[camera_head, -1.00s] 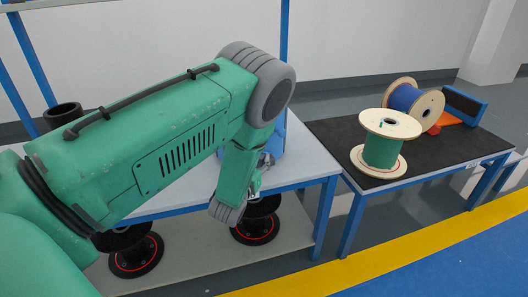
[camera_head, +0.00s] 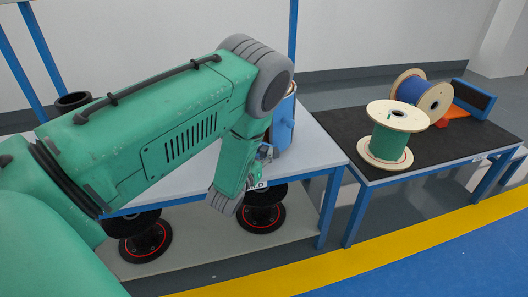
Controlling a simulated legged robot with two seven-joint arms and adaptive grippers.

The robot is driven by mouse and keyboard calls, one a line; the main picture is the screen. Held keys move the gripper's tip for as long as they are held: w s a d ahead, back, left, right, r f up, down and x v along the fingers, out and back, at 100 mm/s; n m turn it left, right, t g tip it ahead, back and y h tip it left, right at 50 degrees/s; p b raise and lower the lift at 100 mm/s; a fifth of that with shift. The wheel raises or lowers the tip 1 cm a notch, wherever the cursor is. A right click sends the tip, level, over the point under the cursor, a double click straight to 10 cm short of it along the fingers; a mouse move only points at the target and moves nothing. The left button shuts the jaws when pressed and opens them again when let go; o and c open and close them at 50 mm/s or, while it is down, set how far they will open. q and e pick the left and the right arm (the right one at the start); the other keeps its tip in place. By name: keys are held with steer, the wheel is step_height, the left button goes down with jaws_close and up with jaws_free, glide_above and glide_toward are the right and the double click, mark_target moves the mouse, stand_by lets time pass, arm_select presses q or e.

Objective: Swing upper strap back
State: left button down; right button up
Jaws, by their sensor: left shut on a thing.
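My left arm comes in from the left and bends down over the left table (camera_head: 315,160). My left gripper (camera_head: 264,154) shows only in part behind the wrist, beside a blue cylinder-shaped thing (camera_head: 284,125) on that table. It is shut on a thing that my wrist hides. The arm covers much of the cylinder, and I cannot make out the upper strap. My right gripper is not in view.
On the right table (camera_head: 440,148) stand a green cable spool (camera_head: 390,137), a blue spool (camera_head: 412,88) lying on its side and an orange and blue block (camera_head: 472,102). Black reels (camera_head: 145,240) sit under the left table. A dark ring (camera_head: 73,100) lies behind my arm.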

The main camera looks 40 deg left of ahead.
arm_select(q)
steer(key=shift+a+r, duration=0.1)
steer(key=shift+a, duration=0.05)
stand_by(0.3)
steer(key=c, duration=1.5)
jaws_free()
steer(key=shift+o, duration=0.7)
steer(key=s+d, duration=0.2)
steer(key=s, duration=0.9)
steer(key=shift+s, duration=0.35)
steer(key=shift+d+f, duration=0.1)
steer(key=shift+f, duration=0.1)
steer(key=shift+c, duration=0.4)
